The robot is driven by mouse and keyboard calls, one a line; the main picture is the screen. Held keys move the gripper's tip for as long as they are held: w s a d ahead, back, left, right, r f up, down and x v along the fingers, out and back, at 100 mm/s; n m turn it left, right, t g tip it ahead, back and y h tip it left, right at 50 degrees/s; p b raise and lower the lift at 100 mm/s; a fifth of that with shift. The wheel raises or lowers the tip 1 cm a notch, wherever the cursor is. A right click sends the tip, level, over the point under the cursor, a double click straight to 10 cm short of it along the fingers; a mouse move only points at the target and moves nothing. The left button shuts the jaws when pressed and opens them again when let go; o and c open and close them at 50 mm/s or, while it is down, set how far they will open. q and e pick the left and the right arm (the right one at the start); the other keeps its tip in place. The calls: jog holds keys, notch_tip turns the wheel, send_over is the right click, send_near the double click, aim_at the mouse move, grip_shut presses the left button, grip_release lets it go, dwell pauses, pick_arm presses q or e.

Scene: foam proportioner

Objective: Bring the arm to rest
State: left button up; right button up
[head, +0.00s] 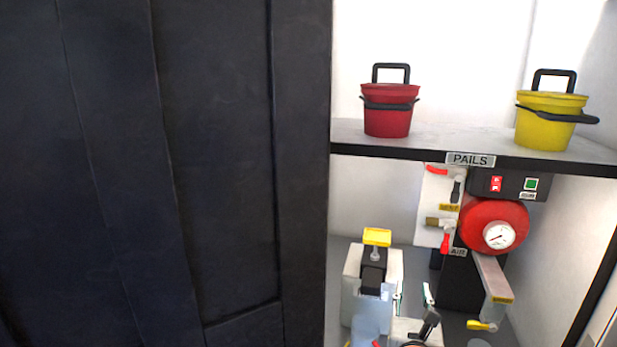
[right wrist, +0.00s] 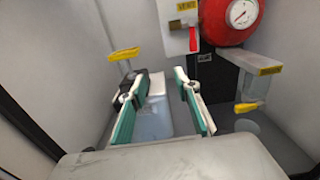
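My right gripper (head: 413,294) is low in the cabinet in the head view, right of a pale unit with a yellow-topped handle (head: 377,237). In the right wrist view my right gripper (right wrist: 160,78) has its two teal-padded fingers spread apart. No object is clamped between them. A pale bluish part (right wrist: 156,120) shows beyond and between the fingers; I cannot tell how far it is from them. The yellow handle (right wrist: 123,54) stands left of the fingers in that view. My left gripper does not show.
A red tank with a gauge (head: 494,224) and a valve panel (head: 438,205) stand at the right, above a metal bracket (head: 493,278). The shelf (head: 465,140) above holds a red pail (head: 388,117) and a yellow pail (head: 545,125). A dark panel (head: 220,150) fills the left.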

jog(key=s+a+f+n+y, duration=0.3)
jog(key=s+n, duration=0.2)
jog(key=n, duration=0.4)
jog(key=s+a+f+n+t+y, duration=0.1)
jog(key=s+a+f+n+y, duration=0.2)
jog(key=n, duration=0.5)
jog(key=s+a+f+n+y, duration=0.25)
jog(key=s+n, duration=0.35)
jog(key=n, duration=0.3)
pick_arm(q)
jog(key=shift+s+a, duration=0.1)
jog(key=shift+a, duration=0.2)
pick_arm(e)
jog(key=s+d+f+n+g, duration=0.1)
jog(key=s+f+n+g, duration=0.2)
jog(key=s+f+n, duration=0.5)
jog(key=s+d+f+n+g, duration=0.2)
jog(key=s+f+n+g, duration=0.2)
jog(key=s+f+n, duration=0.4)
notch_tip(320, 180, down, 4)
jog(key=shift+s+d+r+n+g+h, duration=0.1)
jog(key=shift+s+d+n+g+h, duration=0.2)
jog(key=shift+n, duration=0.4)
jog(key=shift+w+a, duration=0.1)
